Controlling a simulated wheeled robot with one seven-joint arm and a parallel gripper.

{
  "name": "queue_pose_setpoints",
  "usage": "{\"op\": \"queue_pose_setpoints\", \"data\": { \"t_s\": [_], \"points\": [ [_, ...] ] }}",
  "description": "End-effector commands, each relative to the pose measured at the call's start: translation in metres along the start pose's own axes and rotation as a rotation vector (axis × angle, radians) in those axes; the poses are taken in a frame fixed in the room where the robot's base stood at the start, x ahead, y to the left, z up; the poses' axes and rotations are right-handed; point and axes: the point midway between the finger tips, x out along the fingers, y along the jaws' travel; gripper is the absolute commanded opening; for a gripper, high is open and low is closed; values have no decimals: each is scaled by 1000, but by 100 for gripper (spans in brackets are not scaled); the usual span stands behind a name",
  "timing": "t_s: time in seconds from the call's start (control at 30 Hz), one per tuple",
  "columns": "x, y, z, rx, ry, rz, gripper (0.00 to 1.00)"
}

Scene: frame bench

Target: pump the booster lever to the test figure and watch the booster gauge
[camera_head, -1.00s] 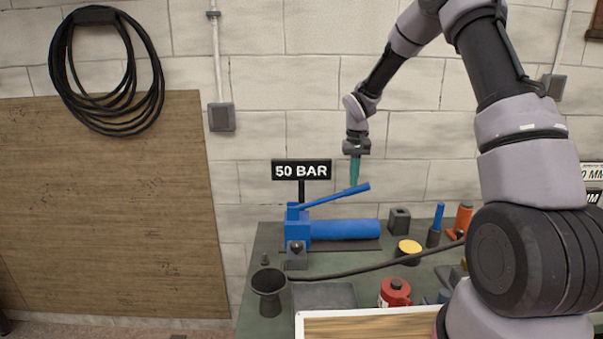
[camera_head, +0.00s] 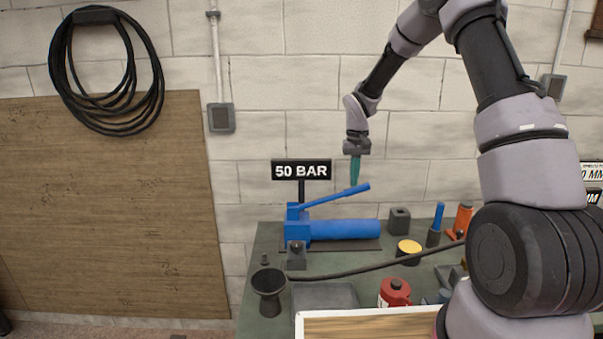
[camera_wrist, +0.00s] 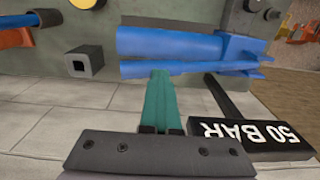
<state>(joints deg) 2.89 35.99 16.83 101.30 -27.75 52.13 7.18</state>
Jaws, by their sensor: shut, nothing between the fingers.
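The blue booster pump (camera_head: 340,230) lies on the green bench with its blue lever (camera_head: 335,196) slanting up to the right. A black sign reading 50 BAR (camera_head: 301,170) stands behind it. My gripper (camera_head: 354,183) is shut and empty, its teal fingers pointing down at the raised end of the lever. In the wrist view the closed fingers (camera_wrist: 160,75) reach to the lever (camera_wrist: 185,68) edge; I cannot tell whether they touch it. The pump body (camera_wrist: 170,42) lies beyond. A small dark block (camera_head: 297,250) stands before the pump. No gauge face is readable.
A black hose (camera_head: 380,266) crosses the bench (camera_head: 254,300) in front of the pump. A dark cup (camera_head: 268,290), a yellow-topped can (camera_head: 409,250), a red container (camera_head: 395,292) and a hollow block (camera_head: 399,219) stand around it. A wooden-topped tray (camera_head: 365,327) is nearest.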

Motion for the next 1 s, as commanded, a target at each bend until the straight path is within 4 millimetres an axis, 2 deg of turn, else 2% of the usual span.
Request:
{"op": "queue_pose_setpoints", "data": {
  "t_s": [0.63, 0.77, 1.0],
  "points": [
    [70, 0, 1, -1, -4, -1, 0],
    [62, 0, 0, -1, 0, -1, 0],
    [29, 0, 0, 0, 2, 0, 0]
  ]
}}
